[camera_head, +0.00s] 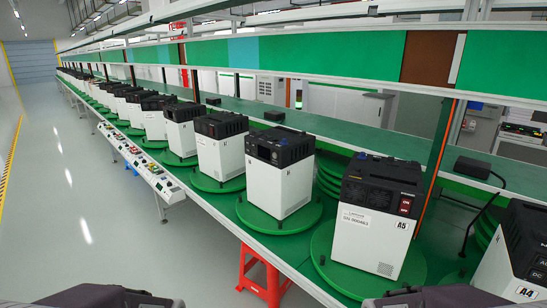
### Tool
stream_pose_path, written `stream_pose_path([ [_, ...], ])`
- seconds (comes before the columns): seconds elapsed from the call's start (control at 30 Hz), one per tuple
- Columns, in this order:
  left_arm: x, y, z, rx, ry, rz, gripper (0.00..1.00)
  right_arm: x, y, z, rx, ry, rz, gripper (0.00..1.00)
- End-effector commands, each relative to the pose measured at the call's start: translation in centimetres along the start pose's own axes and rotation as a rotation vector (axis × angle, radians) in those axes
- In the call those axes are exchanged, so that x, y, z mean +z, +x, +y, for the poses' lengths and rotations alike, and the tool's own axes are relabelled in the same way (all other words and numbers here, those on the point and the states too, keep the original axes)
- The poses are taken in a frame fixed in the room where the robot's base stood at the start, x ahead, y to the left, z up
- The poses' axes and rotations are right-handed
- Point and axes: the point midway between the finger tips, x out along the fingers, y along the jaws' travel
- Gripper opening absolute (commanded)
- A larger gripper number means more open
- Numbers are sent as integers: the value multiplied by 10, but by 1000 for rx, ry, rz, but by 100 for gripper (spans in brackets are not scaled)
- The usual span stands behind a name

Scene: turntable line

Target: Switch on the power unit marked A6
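A power unit (405,222) with a white body and black top stands on a green round turntable (323,258). It is marked A5, with red switches above the mark. Another unit (522,262), marked A4, is cut off at the right edge. On the other side of A5 stands a similar unit (277,182) on its own turntable (255,218); no A6 mark is readable on it. Switch states on that unit cannot be told. Only dark parts of my arms show along the bottom edge; neither gripper is in view.
The long green line (225,202) carries several more units, receding to the left. A red stool (262,275) stands below its edge. A control panel strip (150,175) runs along the front. A black box (472,167) with a cable lies behind A5. The floor at left is clear.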

Motion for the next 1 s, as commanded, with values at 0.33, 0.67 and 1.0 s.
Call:
stream_pose_path([
  [0.33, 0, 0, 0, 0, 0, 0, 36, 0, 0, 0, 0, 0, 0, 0],
  [0.67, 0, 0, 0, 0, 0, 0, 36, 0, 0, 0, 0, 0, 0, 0],
  [1.0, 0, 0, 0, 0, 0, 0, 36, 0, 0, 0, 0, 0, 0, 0],
])
